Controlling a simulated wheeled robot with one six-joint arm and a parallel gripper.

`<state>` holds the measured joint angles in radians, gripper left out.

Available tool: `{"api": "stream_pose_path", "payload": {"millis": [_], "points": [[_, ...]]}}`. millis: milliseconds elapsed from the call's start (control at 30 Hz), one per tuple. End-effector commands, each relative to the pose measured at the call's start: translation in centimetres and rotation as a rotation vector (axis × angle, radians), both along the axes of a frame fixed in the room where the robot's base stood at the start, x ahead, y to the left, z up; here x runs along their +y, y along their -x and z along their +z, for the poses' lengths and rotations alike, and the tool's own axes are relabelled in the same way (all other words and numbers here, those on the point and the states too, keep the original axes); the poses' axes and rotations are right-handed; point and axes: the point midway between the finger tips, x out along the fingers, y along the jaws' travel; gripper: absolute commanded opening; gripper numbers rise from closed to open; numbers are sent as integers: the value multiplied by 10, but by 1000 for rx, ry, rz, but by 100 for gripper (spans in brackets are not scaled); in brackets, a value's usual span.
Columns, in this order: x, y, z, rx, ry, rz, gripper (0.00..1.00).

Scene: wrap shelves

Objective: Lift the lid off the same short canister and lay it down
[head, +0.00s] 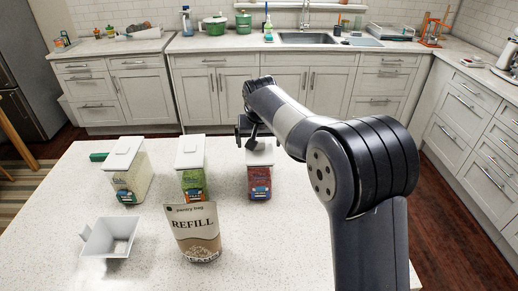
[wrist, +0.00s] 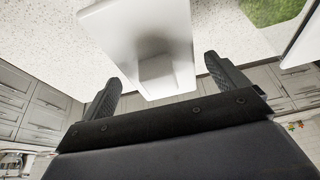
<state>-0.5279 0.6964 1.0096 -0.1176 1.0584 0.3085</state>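The red-labelled canister (head: 260,182) stands upright on the island, rightmost of three and looking the shortest. Its white lid (head: 262,158) is on top, and it fills the upper middle of the wrist view (wrist: 135,25). The lid's pale raised knob (wrist: 158,78) shows between my fingers there. My gripper (head: 250,138) is over this canister, pointing down. In the wrist view its two dark fingers (wrist: 163,70) are wide apart, with gaps on both sides of the knob. My gripper partly hides the lid in the head view.
A green-labelled canister (head: 192,182) and a taller pale one (head: 132,182), both lidded, stand to the left. A refill bag (head: 196,232) stands in front, with a white open tray (head: 96,241) at its left. A green object (head: 99,157) lies behind. The front right counter (head: 285,245) is clear.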

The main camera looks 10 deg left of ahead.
Motion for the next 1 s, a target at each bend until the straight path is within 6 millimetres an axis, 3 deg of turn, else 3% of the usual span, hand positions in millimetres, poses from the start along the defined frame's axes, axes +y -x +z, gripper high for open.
{"api": "stream_pose_path", "payload": {"millis": [500,800,1000], "points": [[0,0,0,0,0,0,51],[0,0,5,-2,-1,0,50],[1,-1,38,-5,-4,0,50]]}}
